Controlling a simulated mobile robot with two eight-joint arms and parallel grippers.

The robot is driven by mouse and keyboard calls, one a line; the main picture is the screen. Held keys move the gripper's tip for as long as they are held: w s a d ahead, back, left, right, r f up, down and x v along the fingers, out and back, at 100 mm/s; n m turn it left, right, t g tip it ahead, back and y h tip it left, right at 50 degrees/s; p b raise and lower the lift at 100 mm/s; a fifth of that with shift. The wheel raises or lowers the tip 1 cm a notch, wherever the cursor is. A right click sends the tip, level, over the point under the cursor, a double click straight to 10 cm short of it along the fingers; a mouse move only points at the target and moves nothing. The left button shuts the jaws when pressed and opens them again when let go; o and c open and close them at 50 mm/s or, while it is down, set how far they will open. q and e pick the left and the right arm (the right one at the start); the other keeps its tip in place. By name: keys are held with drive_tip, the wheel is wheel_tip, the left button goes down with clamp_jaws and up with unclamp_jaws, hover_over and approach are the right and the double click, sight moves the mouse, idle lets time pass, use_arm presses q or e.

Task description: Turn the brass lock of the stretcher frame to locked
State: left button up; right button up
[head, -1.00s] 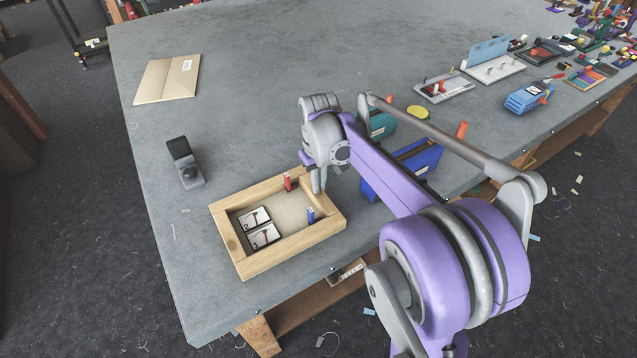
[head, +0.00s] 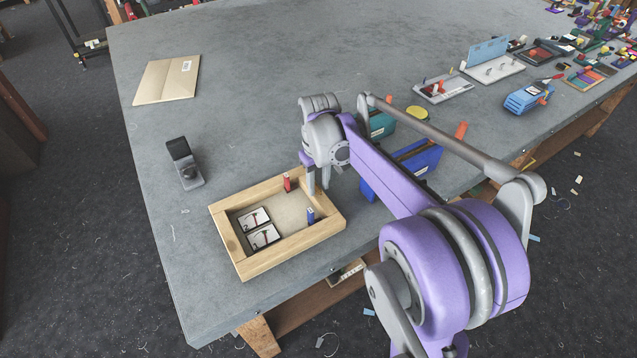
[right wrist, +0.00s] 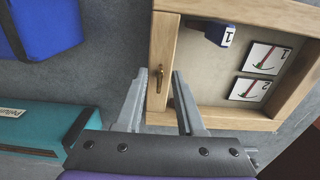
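The stretcher frame is a light wooden rectangle (head: 262,264) near the table's front left corner. It also fills the upper right of the right wrist view (right wrist: 225,8). The small brass lock (right wrist: 159,80) lies on one rail in the right wrist view, its long side roughly along that rail. In the head view my gripper hides it. My right gripper (head: 318,186) points down at the frame's right end. In the wrist view its two fingers (right wrist: 160,74) are apart, one on each side of the lock, with nothing held. My left gripper is out of view.
Inside the frame are a red block (head: 288,184), a blue block (head: 310,215) and two picture cards (head: 264,236). A blue bin (head: 420,163) and a teal bin (head: 381,123) stand right of the gripper. A dark grey device (head: 184,163) stands to the left.

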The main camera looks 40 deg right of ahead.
sight(318, 188)
drive_tip(key=shift+r, duration=0.1)
wheel_tip(318, 188, up, 11)
drive_tip(key=shift+f+p, duration=0.2)
drive_tip(key=shift+p, duration=0.1)
drive_tip(key=shift+a, duration=0.1)
idle(0.5)
drive_tip(key=s+a+f+t, duration=0.1)
drive_tip(key=s+a, duration=0.1)
drive_tip(key=a, duration=0.1)
drive_tip(key=s+a+f+t, duration=0.1)
drive_tip(key=s+a+f, duration=0.1)
drive_tip(key=s+a, duration=0.1)
drive_tip(key=s+a+f, duration=0.2)
drive_tip(key=a, duration=0.2)
drive_tip(key=shift+s+a+f+n+t, duration=0.2)
drive_tip(key=shift+s+n+t, duration=0.1)
drive_tip(key=shift+n+t, duration=0.1)
drive_tip(key=s+a+f+t, duration=0.1)
drive_tip(key=s+a+f, duration=0.3)
drive_tip(key=s+f, duration=0.1)
drive_tip(key=s+a+f+t, duration=0.1)
drive_tip(key=s+a+f, duration=0.1)
drive_tip(key=s, duration=0.1)
drive_tip(key=shift+f+t, duration=0.3)
drive_tip(key=shift+f, duration=0.1)
